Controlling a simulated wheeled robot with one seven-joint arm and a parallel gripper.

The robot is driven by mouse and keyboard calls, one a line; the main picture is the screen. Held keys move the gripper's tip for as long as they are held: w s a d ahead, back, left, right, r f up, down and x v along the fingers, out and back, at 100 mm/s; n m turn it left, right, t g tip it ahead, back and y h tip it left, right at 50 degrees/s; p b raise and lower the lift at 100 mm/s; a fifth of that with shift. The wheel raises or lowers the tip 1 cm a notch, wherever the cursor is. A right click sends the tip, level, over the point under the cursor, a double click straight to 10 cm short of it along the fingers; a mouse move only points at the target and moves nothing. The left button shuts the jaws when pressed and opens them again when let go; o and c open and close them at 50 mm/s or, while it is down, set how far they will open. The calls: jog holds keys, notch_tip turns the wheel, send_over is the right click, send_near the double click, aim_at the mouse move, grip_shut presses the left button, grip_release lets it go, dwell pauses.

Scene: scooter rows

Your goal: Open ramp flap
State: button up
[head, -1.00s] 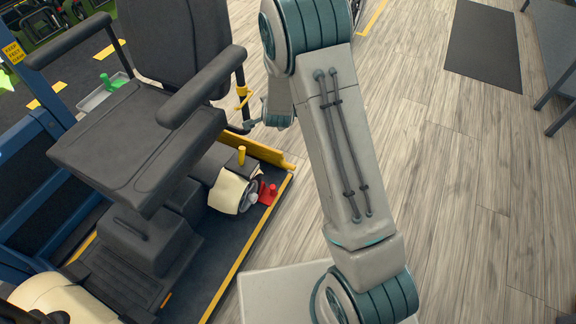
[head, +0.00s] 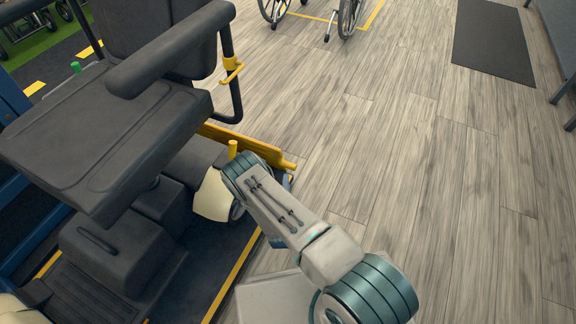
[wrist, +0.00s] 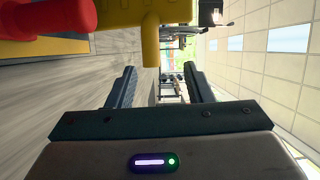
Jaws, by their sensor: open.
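The ramp flap (head: 262,149) is a long yellow panel along the far edge of the dark platform, standing raised. A yellow post (head: 233,149) rises beside it. In the wrist view a yellow post (wrist: 150,38) hangs from a larger yellow part (wrist: 112,14) at the top, with its end near the gap between my fingertips. My gripper (wrist: 160,82) is open, with nothing visible held between its fingers. In the head view my arm hides the gripper and part of the platform edge. I cannot tell whether a finger touches the post.
A scooter's black seat (head: 105,125) and armrest (head: 170,50) stand close left of my arm. A red part (wrist: 45,18) shows at the wrist view's upper left. A wheelchair (head: 310,12) stands at the back.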

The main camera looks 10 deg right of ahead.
aim_at(289, 163)
jog(key=shift+t, duration=0.3)
jog(key=b+x, duration=0.2)
jog(key=x, duration=0.1)
jog(key=f+b+x, duration=0.1)
jog(key=b+x, duration=0.1)
jog(key=x, duration=0.2)
jog(key=f+b+x, duration=0.1)
jog(key=x, duration=0.3)
jog(key=shift+w+d+f+b, duration=0.15)
jog(key=shift+w+d+b, duration=0.15)
jog(key=shift+b, duration=0.1)
jog(key=shift+w, duration=0.35)
jog(key=shift+c, duration=0.4)
grip_shut()
